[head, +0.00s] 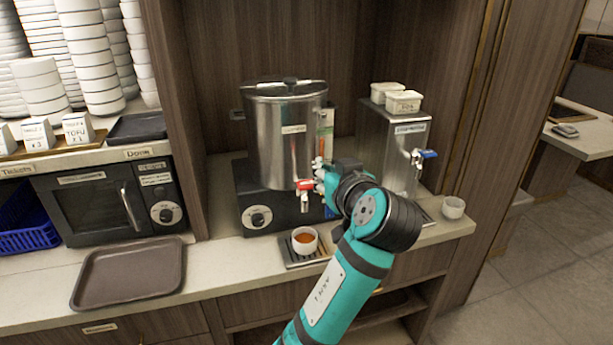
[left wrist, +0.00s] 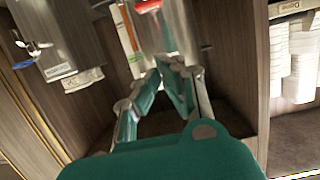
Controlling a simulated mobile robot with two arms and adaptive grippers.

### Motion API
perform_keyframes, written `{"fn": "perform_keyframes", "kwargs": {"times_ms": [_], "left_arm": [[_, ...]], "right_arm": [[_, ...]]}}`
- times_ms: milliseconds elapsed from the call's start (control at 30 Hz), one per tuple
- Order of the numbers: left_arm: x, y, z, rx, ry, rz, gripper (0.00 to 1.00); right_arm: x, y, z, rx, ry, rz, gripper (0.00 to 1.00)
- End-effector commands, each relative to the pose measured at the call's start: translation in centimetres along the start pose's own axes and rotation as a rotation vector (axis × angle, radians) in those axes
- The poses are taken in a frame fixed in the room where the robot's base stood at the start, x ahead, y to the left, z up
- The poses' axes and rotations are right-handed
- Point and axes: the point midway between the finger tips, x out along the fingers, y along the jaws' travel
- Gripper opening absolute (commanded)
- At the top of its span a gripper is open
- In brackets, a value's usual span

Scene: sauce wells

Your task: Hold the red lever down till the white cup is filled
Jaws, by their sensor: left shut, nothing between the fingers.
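The red lever (head: 305,184) is on the tap at the front of a steel urn (head: 285,135). The white cup (head: 304,248) stands upright below the tap on a small drip tray (head: 291,262), with reddish-brown liquid in it. I cannot make out a stream or the exact level. My left gripper (head: 316,178) is shut and empty, close beside the lever on its right; I cannot tell whether they touch. In the left wrist view its fingertips (left wrist: 172,62) meet below a blurred red part near the top edge. My right gripper is out of view.
A second steel dispenser (head: 392,145) with a blue lever (head: 428,154) stands right of the urn. An empty-looking white cup (head: 453,207) sits near the counter's right end. A brown tray (head: 128,273) and a microwave (head: 112,205) are at left.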

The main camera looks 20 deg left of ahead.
Motion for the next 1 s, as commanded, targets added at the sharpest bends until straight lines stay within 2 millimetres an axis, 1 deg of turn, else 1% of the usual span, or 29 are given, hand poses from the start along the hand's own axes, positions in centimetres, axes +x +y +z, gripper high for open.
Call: {"fn": "perform_keyframes", "kwargs": {"times_ms": [233,367,467,700,767,800,900,1000], "left_arm": [[0.4,0.0,0.0,0.004,-0.001,0.0,0.0],[1.8,0.0,-0.1,0.006,0.0,-0.002,0.0],[3.7,-0.1,-0.3,0.008,0.0,-0.004,0.0],[8.9,0.0,-0.3,0.009,0.0,-0.003,0.0],[10.1,-0.1,-0.3,0.008,-0.002,-0.003,0.0],[10.4,0.0,0.4,0.009,-0.004,-0.001,0.0],[10.6,0.0,2.1,0.009,-0.004,0.001,0.0],[10.9,0.0,3.1,0.007,-0.002,0.001,0.0]], "right_arm": [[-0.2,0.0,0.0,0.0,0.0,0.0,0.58],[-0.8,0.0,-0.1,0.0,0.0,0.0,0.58],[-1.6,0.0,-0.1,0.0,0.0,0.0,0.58],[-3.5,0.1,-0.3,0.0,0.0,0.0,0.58],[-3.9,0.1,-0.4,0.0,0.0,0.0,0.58],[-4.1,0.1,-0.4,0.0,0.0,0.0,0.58],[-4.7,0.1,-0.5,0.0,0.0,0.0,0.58],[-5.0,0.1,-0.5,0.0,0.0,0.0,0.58]]}}
